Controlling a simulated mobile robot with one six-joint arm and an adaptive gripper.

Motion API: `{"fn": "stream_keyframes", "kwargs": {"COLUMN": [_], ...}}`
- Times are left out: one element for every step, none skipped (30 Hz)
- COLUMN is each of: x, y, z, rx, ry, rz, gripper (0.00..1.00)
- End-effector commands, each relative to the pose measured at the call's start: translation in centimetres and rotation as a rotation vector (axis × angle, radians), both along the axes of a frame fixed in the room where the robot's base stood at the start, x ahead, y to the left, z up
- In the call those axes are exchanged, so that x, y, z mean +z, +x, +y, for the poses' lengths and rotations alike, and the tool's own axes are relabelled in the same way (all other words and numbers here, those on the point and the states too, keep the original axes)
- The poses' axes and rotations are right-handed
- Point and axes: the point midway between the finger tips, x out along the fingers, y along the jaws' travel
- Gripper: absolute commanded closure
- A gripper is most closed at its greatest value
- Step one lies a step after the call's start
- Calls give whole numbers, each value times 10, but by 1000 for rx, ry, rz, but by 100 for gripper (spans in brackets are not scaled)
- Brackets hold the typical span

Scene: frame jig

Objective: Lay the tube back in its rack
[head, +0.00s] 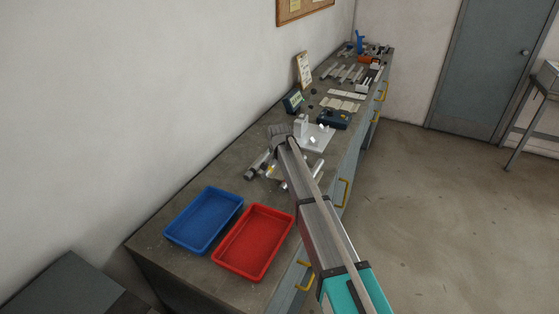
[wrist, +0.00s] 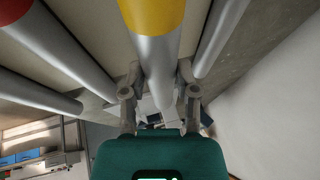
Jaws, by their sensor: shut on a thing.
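My gripper (wrist: 160,74) is shut on a silver tube with a yellow band (wrist: 154,40) in the wrist view, one finger on each side of it. The tube's far end shows between the fingers. Other silver tubes lie close by: one with a red end (wrist: 62,45) and another (wrist: 35,92) to the left, and one (wrist: 208,45) to the right. In the head view my arm hides most of the gripper and the held tube. A tube (head: 258,166) shows on the bench left of the arm. I cannot make out the rack clearly.
A blue tray (head: 166,238) and a red tray (head: 219,263) stand at the bench's near end. A white fixture (head: 326,139), a dark blue device (head: 334,119) and a small display (head: 293,102) stand beyond the gripper. Several bars (head: 346,73) lie farther back. Yellow handles line the bench front.

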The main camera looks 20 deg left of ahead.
Motion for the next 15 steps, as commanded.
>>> {"fn": "stream_keyframes", "kwargs": {"x": [-7, -9, -12, -14, -16, -18, -19, -21, -23, -24, -25, -26, -26, -27, -27], "y": [0, 0, 0, 0, 0, 0, 0, 0, 0, 0, 0, 0, 0, 0, 1], "z": [0, 0, 0, 0, 0, 0, 0, 0, 0, 0, -1, -1, -1, -1, -1], "rx": [0, 0, 0, 0, 0, 0, 0, 0, 0, -1, -1, -1, -1, -1, -1], "ry": [0, 0, 0, 0, 0, 0, 0, 0, 0, 0, 0, 0, 0, 0, 0], "rz": [0, 0, 0, 0, 0, 0, 0, 0, 0, 0, 0, 0, 0, 0, 0], "gripper": [100, 100, 100, 100, 100, 100, 100, 100, 100, 100, 100, 100, 100, 100, 100]}}
